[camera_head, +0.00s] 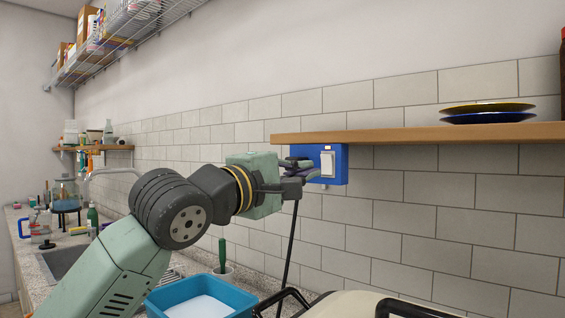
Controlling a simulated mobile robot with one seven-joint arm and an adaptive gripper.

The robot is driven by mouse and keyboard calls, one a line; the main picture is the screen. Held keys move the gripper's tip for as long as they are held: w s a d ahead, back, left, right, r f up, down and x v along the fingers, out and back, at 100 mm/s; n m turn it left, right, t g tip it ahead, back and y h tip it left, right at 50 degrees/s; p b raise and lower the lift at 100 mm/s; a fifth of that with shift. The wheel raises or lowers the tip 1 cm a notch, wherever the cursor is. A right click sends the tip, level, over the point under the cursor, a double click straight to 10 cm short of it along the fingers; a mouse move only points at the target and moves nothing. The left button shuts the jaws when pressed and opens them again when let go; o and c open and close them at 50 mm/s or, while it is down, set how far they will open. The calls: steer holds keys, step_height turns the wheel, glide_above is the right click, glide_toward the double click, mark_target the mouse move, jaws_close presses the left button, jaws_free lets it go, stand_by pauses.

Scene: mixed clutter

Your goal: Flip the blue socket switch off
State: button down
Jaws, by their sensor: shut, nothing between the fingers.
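The blue socket switch (341,165) is a blue box on the tiled wall, just under the wooden shelf, with a white rocker (328,164) on its face. My gripper (309,169) is shut and empty at the left side of the box, close to the white rocker. Its fingers overlap the box's left part in the picture, so I cannot tell whether they touch it. The rocker's exact tilt is too small to tell.
The wooden shelf (430,134) runs right above the switch and carries stacked plates (487,112). Below are a blue basin (203,297) and a green-handled brush (223,257). A black cable hangs below my gripper. The wall right of the switch is clear.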

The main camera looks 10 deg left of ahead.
mark_target(328, 162)
steer(key=p+x, duration=0.2)
steer(key=x, duration=0.3)
steer(key=shift+w+d+r, duration=0.1)
steer(key=shift+w+d, duration=0.1)
steer(key=shift+w, duration=0.15)
